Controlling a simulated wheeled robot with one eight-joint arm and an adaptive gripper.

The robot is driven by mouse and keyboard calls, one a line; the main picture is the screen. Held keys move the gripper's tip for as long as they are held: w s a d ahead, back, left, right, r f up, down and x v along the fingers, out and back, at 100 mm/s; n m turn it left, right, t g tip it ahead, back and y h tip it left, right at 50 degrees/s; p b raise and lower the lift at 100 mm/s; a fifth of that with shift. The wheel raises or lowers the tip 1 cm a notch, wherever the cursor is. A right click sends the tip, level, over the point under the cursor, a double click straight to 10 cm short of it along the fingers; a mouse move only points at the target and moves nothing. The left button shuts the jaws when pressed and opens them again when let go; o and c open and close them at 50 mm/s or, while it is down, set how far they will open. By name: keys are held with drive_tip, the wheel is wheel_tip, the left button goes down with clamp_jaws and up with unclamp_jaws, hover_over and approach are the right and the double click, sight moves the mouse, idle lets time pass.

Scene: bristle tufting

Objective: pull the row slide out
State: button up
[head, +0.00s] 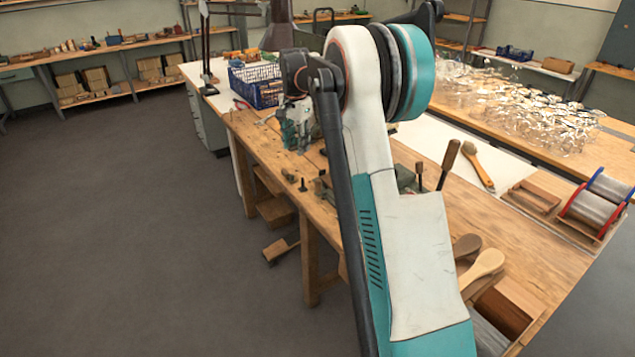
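My arm rises through the middle of the head view and covers much of the workbench (455,203). Small dark parts (302,186) lie on the bench in front of the machine.
A blue crate (256,86) and a black lamp (206,50) stand at the bench's far end. The floor (130,220) at left is clear.

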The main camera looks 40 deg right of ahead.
sight(318, 180)
drive_tip(key=w+d+f+m+g, duration=0.15)
drive_tip(key=d+f+m, duration=0.25)
drive_tip(key=d+f, duration=0.5)
drive_tip(key=f+b, duration=0.1)
drive_tip(key=f, duration=0.3)
drive_tip(key=f+b, duration=0.1)
drive_tip(key=f, duration=0.3)
drive_tip(key=d+f+b, duration=0.1)
drive_tip(key=f, duration=0.3)
drive_tip(key=shift+w+f, duration=0.4)
drive_tip(key=shift+s, duration=0.1)
clamp_jaws()
